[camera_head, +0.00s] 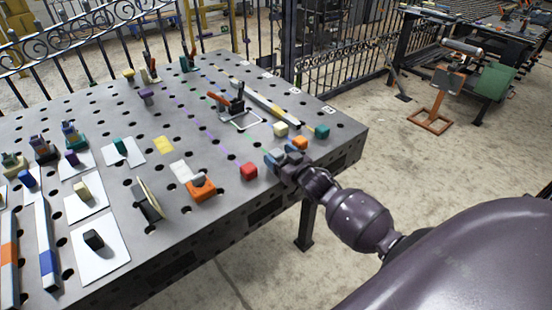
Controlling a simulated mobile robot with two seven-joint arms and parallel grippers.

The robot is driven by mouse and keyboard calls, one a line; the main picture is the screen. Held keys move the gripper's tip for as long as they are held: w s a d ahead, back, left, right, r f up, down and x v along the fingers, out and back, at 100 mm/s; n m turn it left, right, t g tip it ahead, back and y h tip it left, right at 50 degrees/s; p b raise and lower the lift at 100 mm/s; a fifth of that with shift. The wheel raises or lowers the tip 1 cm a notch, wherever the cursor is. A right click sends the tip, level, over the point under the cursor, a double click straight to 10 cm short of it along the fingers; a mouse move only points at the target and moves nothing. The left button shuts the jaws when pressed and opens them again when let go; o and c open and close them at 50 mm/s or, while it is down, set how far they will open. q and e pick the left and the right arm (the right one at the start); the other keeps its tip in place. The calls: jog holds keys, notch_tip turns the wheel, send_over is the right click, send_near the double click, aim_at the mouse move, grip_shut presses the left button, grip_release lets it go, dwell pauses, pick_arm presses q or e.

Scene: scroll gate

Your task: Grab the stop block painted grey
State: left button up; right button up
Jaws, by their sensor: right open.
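A dark grey block (94,240) sits on a white card at the near left of the perforated metal table (215,215). It is the only block that looks grey, and its top and sides show clearly. My right gripper (284,155) is open at the table's right edge, far to the right of the grey block. It is close to an orange block (300,143); I cannot tell whether they touch. My left gripper is not in view.
A red block (249,171), a cream block (281,129) and a teal block (322,131) are near my right gripper. An orange tool (201,189) and an upright disc-like piece (149,200) stand between it and the grey block. A toggle clamp (236,101) stands farther back.

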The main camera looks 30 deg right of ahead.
jog(key=shift+w, duration=0.1)
jog(key=c, duration=1.2)
jog(key=shift+r, duration=0.1)
